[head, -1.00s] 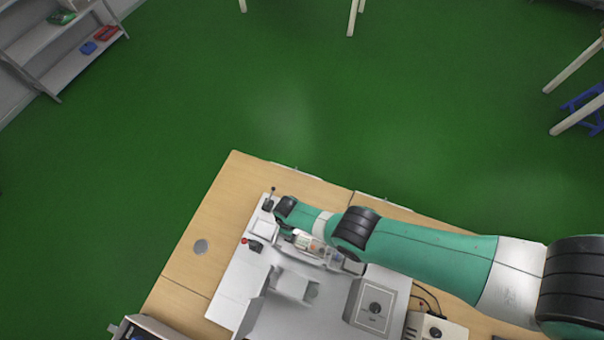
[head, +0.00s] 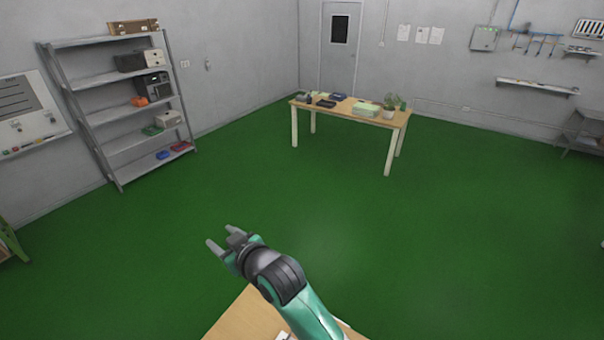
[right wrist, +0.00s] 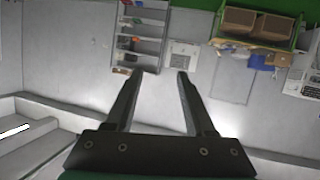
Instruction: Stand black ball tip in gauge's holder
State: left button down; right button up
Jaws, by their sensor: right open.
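My right gripper (head: 224,241) is raised above the near corner of the wooden bench (head: 240,312) in the head view, fingers pointing up and left. In the right wrist view the two dark fingers (right wrist: 160,74) are spread apart with nothing between them. The black ball tip, the gauge and its holder are not visible in either current view. My left gripper is not in view.
A grey shelf rack (head: 125,105) with boxes stands at the left wall. A wooden table (head: 350,112) with plants and small items stands at the back. Open green floor (head: 400,240) lies between. The right wrist view faces a wall and shelves.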

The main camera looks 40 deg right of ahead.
jog(key=s+r+t, duration=0.3)
jog(key=r, duration=0.8)
jog(key=s+r+t, duration=0.2)
jog(key=r+t, duration=0.1)
jog(key=r, duration=0.7)
jog(key=s+d+r+m+t+y, duration=0.1)
jog(key=s+r+t, duration=0.6)
jog(key=s+r, duration=1.3)
jog(key=shift+s+d+t, duration=0.35)
jog(key=shift+d+t, duration=0.05)
